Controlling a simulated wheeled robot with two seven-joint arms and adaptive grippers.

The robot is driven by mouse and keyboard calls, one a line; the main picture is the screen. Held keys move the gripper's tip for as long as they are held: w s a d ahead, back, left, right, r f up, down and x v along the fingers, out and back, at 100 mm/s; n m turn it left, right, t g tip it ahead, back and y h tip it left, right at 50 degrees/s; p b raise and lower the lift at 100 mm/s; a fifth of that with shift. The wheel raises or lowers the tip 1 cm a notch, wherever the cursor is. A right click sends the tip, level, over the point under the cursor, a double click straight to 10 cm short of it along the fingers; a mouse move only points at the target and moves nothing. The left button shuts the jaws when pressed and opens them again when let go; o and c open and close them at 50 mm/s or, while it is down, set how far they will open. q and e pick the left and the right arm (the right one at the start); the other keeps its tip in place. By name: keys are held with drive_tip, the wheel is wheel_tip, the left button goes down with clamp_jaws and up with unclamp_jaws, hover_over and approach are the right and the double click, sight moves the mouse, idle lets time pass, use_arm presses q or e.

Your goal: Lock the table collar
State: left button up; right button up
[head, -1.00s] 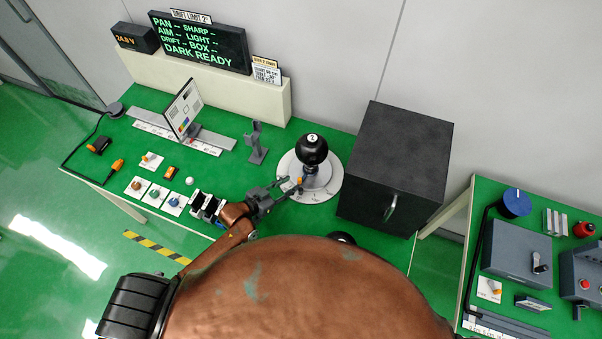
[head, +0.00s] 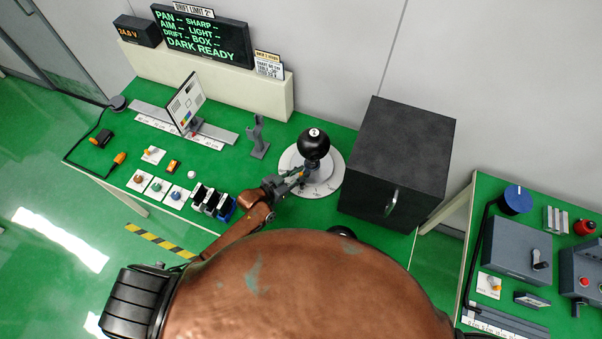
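A black ball-shaped head (head: 314,144) stands on a grey post over a white round dial table (head: 323,186) on the green bench. A small orange lever (head: 301,173) shows low at the post's left side, where the collar appears to be. My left gripper (head: 296,178) reaches in from the lower left over the dial's left part. Its fingertips are at or very near the orange lever. They are small and overlap the post, so I cannot tell whether they are open or shut on it. My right gripper is out of view.
A dark box cabinet (head: 394,160) stands close right of the dial. A grey upright holder (head: 258,137) is to its left. Small bins (head: 211,201) and knob plates (head: 157,186) lie near the front edge. A display (head: 203,37) reads DARK READY.

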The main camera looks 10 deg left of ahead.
use_arm(q)
clamp_jaws()
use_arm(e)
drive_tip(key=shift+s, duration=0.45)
use_arm(q)
drive_tip(key=shift+a, duration=0.1)
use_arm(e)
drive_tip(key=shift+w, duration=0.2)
use_arm(q)
drive_tip(key=shift+w+a, duration=0.15)
drive_tip(key=shift+a, duration=0.1)
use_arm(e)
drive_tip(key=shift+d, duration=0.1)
use_arm(q)
drive_tip(key=shift+w+a, duration=0.7)
drive_tip(key=shift+a, duration=0.25)
drive_tip(key=shift+w+a+b, duration=0.5)
drive_tip(key=shift+w+a, duration=0.1)
drive_tip(key=shift+w, duration=0.2)
drive_tip(key=shift+w+a, duration=0.3)
drive_tip(key=shift+w, duration=0.3)
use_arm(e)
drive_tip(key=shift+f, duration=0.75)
use_arm(q)
drive_tip(key=shift+o, duration=1.8)
unclamp_jaws()
